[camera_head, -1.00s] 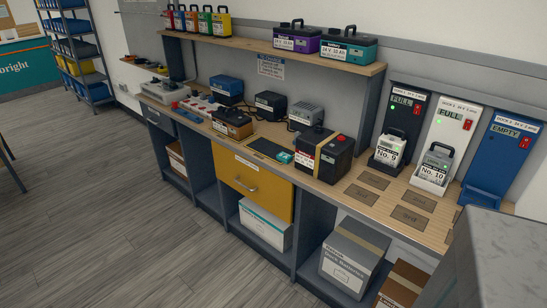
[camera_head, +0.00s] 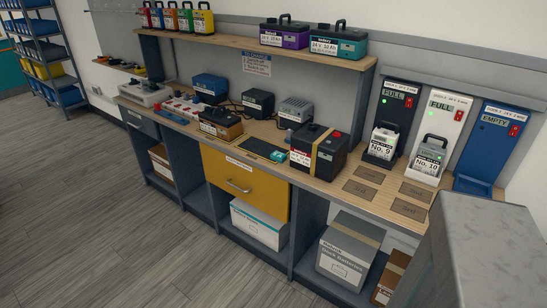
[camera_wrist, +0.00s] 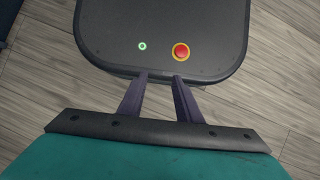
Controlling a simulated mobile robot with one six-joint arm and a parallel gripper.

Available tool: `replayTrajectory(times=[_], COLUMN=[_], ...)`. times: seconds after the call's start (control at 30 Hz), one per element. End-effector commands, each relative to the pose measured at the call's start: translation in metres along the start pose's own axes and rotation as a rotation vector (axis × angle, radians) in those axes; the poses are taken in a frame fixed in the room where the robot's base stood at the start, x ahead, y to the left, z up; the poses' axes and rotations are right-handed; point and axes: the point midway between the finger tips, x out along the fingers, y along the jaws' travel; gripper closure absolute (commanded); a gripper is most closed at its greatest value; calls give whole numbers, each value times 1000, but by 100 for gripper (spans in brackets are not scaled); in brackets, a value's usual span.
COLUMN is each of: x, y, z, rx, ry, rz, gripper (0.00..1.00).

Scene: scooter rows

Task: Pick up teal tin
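A small teal box-like item (camera_head: 277,156), likely the teal tin, lies on the wooden bench at the right end of a dark mat. It is just left of a large black battery with a yellow strap (camera_head: 318,150). It is small in the head view, so its details are unclear. My gripper (camera_wrist: 161,77) shows only in the wrist view. Its two dark fingers stand apart with nothing between them. It points down over my own base and the floor, away from the bench. The teal tin is not in the wrist view.
A teal battery (camera_head: 338,41) and a purple one (camera_head: 285,33) stand on the upper shelf. Two numbered packs stand in docks at the right; the blue dock (camera_head: 491,145) is empty. A grey block (camera_head: 475,245) rises at front right. Floor (camera_head: 110,240) before the bench is clear.

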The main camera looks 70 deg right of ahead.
Motion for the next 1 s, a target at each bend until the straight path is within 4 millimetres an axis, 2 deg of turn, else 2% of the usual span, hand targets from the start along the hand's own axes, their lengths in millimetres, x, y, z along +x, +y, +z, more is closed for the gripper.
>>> replayTrajectory(times=[0.23,0.43,0.47,0.57,0.77,1.0], x=[0,-4,-6,-15,-50,-108], y=[0,6,8,21,73,164], z=[0,-6,-8,-20,-55,-89], rx=[0,20,28,73,238,497], ry=[0,13,19,47,146,296], rz=[0,5,8,23,71,147], gripper=[67,33,30,30,30,30])
